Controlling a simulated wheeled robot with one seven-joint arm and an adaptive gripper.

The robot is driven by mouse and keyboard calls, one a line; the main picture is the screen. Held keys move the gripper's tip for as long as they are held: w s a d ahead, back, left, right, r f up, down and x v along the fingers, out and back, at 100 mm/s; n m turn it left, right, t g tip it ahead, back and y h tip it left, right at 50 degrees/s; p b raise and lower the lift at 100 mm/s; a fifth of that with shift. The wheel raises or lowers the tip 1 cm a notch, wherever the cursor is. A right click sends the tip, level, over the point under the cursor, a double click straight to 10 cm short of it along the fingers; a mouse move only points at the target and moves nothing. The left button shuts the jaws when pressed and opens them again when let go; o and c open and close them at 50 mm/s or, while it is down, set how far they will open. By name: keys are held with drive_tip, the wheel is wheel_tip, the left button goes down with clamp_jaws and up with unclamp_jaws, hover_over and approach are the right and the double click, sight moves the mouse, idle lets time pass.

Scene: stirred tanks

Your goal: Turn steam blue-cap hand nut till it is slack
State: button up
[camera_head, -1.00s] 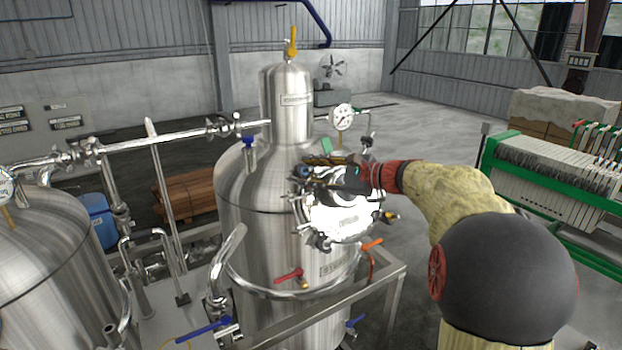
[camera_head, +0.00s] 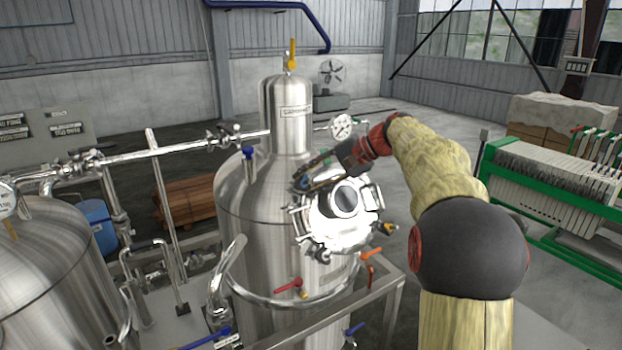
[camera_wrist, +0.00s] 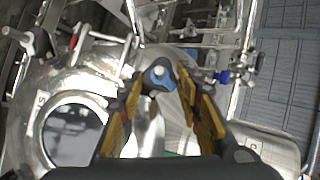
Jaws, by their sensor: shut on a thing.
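In the head view my gripper (camera_head: 303,179) reaches down from the upper right to the upper left rim of the round manway cover (camera_head: 338,231) on the steel tank (camera_head: 243,203). The nut itself is mostly hidden by the fingers there. I cannot tell how tight the nut is. The cover's dark round window shows at lower left in the wrist view (camera_wrist: 72,135).
Several other clamps stand around the cover's rim. A blue-handled valve (camera_head: 248,153) is left of my gripper, and a gauge (camera_head: 342,127) is above right. Red (camera_head: 289,286) and orange (camera_head: 370,245) handles sit lower. A green-framed filter press (camera_head: 555,180) stands at right.

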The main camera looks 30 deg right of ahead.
drive_tip(key=shift+a+n+g+h+p, duration=0.1)
drive_tip(key=shift+n+g+h+p, duration=0.3)
drive_tip(key=shift+n, duration=0.6)
drive_tip(key=o, duration=0.9)
drive_tip(key=shift+r, duration=0.1)
drive_tip(key=v, duration=1.1)
drive_tip(key=shift+s+d+r, duration=0.15)
drive_tip(key=shift+d+r, duration=0.05)
drive_tip(key=shift+r, duration=0.15)
